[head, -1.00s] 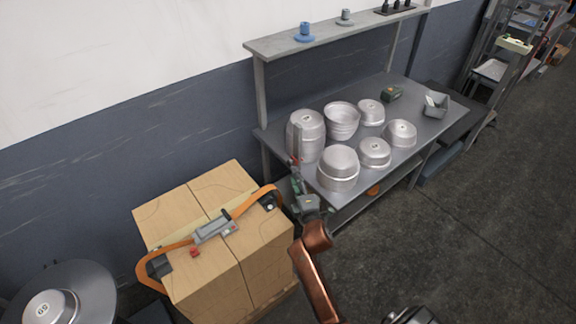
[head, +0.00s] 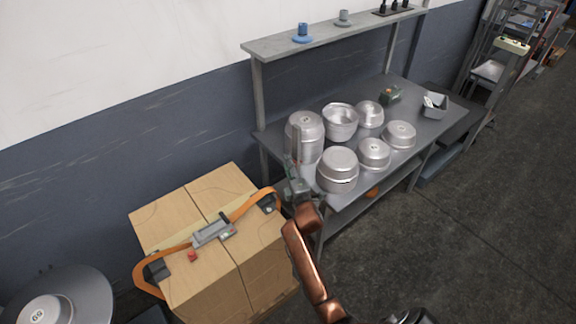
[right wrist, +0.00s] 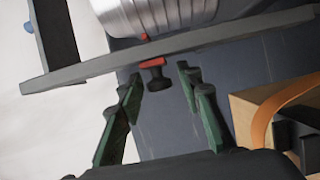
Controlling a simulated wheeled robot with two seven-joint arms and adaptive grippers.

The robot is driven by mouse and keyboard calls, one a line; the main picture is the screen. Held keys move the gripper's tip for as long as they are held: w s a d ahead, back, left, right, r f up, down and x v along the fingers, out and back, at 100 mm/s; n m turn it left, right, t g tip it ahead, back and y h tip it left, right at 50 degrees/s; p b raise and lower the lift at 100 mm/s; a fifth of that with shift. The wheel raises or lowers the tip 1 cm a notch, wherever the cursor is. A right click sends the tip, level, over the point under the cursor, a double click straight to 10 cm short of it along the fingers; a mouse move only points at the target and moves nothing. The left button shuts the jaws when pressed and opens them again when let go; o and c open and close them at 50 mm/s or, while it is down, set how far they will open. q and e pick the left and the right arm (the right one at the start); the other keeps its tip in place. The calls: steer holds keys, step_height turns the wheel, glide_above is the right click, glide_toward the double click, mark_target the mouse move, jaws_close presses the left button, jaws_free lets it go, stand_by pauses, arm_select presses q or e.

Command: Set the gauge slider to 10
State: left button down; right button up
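No scale numbers can be read. My left gripper is not in view.
Several metal pans, one a tall pan (head: 306,128), stand on the grey table (head: 432,128). A shelf (head: 330,31) runs above it. Cardboard boxes (head: 182,205) with an orange-strapped device (head: 213,231) stand at the left.

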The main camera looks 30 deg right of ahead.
mark_target(296, 130)
jaws_close()
stand_by(0.3)
